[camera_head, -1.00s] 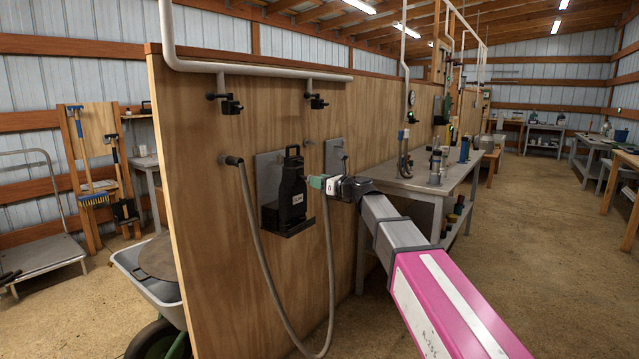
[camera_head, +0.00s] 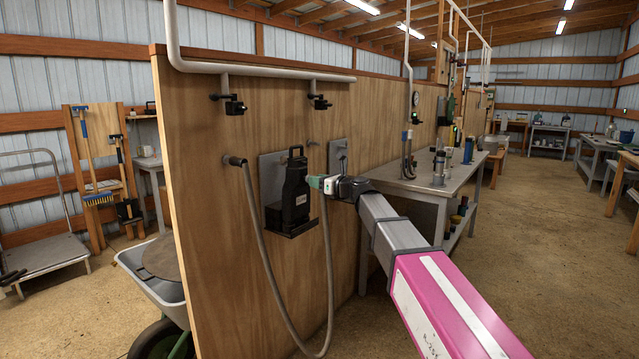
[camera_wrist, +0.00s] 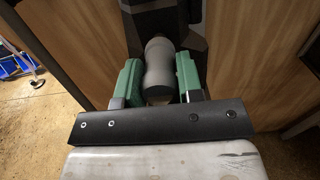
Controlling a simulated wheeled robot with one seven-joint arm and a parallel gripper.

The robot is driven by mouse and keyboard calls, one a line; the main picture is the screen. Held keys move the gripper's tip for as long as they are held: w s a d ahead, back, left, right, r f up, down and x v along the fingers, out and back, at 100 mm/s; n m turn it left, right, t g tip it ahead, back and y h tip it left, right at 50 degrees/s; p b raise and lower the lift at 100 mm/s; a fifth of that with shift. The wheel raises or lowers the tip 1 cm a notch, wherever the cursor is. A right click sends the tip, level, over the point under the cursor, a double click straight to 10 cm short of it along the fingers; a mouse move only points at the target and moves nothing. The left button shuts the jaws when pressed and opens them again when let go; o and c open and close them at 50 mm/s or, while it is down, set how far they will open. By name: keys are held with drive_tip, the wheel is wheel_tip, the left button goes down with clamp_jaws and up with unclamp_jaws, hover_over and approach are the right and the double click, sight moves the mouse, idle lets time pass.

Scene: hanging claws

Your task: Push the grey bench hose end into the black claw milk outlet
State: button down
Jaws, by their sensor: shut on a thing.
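The black claw (camera_head: 294,200) sits upright in its black holder (camera_head: 290,229) on the plywood wall. In the wrist view its dark body (camera_wrist: 152,18) fills the top middle. My gripper (camera_head: 319,182) is at the claw's right side. Its green fingers are shut on the grey hose end (camera_wrist: 158,62), which lies between them and points at the claw. The far tip of the hose end meets or overlaps the dark claw part; I cannot tell whether it is inside the outlet. The grey hose (camera_head: 259,245) hangs in a loop from a wall fitting (camera_head: 235,161) up to my gripper.
A grey metal bench (camera_head: 424,189) with tools stands behind my arm on the right. A wheelbarrow (camera_head: 142,285) stands at the panel's left edge. A white pipe (camera_head: 270,71) with two black valves runs above the claw. The floor on the right is open.

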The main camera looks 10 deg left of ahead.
drive_tip(key=shift+w+a, duration=0.3)
drive_tip(key=shift+a, duration=0.35)
drive_tip(key=c, duration=0.7)
unclamp_jaws()
